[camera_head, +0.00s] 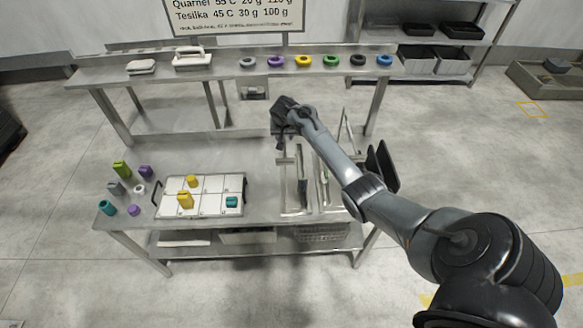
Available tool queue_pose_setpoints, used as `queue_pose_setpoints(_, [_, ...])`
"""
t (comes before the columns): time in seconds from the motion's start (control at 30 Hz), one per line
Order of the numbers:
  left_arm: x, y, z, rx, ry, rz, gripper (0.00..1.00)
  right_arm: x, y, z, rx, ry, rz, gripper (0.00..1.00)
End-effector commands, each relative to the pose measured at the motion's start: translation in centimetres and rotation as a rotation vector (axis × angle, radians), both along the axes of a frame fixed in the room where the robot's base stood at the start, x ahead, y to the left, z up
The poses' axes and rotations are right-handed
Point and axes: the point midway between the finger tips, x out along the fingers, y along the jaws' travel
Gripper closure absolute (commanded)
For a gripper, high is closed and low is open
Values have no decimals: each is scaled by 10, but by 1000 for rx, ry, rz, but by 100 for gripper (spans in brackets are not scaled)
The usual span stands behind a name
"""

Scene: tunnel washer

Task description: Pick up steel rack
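A steel rack (288,181) of thin metal framing stands at the right part of the front steel table, with upright metal pieces in it. My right arm reaches in from the right and crosses above the rack, hiding part of it. My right gripper (280,143) is past the rack's far side, near the table's back edge. It is small and dark here, so I cannot tell whether its fingers are open or shut, or whether it touches the rack. My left gripper is not in view.
A white compartment tray (211,210) with yellow and teal pieces lies left of the rack. Several coloured pieces (122,169) stand further left. A back shelf (228,68) carries coloured rings and a white iron-like object (192,57). Dark bins (417,60) stand at back right.

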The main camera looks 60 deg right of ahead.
Motion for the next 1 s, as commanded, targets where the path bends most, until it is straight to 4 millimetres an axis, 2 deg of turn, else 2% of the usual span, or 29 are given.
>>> queue_pose_setpoints(0.13, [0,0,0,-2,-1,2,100,0,0,0,0,0,0,61])
queue_pose_setpoints(0.4, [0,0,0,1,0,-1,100,0,0,0,0,0,0,100])
queue_pose_setpoints(1.0, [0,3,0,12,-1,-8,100,0,0,1,-1,1,0,100])
